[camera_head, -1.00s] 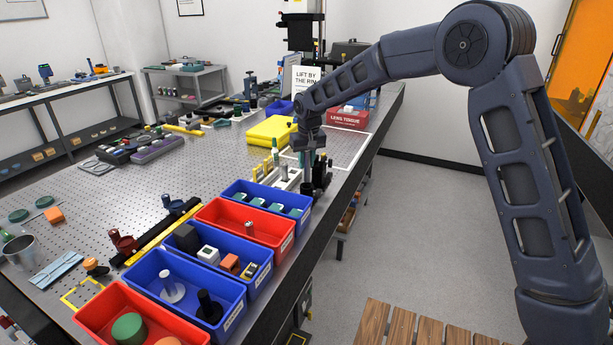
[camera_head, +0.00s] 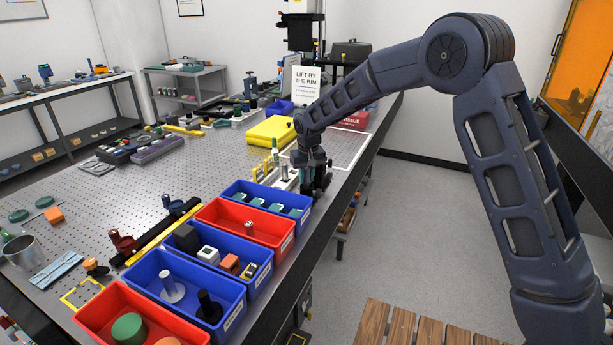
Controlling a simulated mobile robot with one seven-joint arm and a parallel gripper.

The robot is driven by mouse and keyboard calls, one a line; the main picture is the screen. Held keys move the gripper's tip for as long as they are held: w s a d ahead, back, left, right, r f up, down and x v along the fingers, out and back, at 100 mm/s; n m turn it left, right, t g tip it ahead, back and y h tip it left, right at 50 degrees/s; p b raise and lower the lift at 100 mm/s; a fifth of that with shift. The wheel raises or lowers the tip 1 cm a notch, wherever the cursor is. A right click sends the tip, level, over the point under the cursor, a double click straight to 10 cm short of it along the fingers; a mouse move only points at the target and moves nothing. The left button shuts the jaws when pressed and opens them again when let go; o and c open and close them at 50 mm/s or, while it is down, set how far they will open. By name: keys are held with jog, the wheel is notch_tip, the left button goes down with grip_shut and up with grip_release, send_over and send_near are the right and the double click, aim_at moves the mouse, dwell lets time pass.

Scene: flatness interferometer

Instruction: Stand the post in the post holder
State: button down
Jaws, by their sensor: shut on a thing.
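My gripper (camera_head: 314,176) is at the right edge of the perforated table, just behind the near row of bins. It points down and is shut on the post, which is mostly hidden by the fingers and wrist. Dark parts (camera_head: 322,187) show low around the fingertips; I cannot tell which of them is the post holder. Whether the post's lower end is inside the holder or above it is too small to see. A white rack (camera_head: 288,183) with a short silver post (camera_head: 284,172) upright in it stands just left of my gripper.
A blue bin (camera_head: 238,186) with several green-topped items is just in front of my gripper. Red and blue bins follow nearer.

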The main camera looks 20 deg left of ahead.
jog(key=c, duration=1.2)
grip_release()
jog(key=shift+c, duration=0.2)
notch_tip(320, 180, up, 12)
jog(key=s+d, duration=0.1)
jog(key=shift+s+d, duration=0.15)
jog(key=shift+r, duration=0.1)
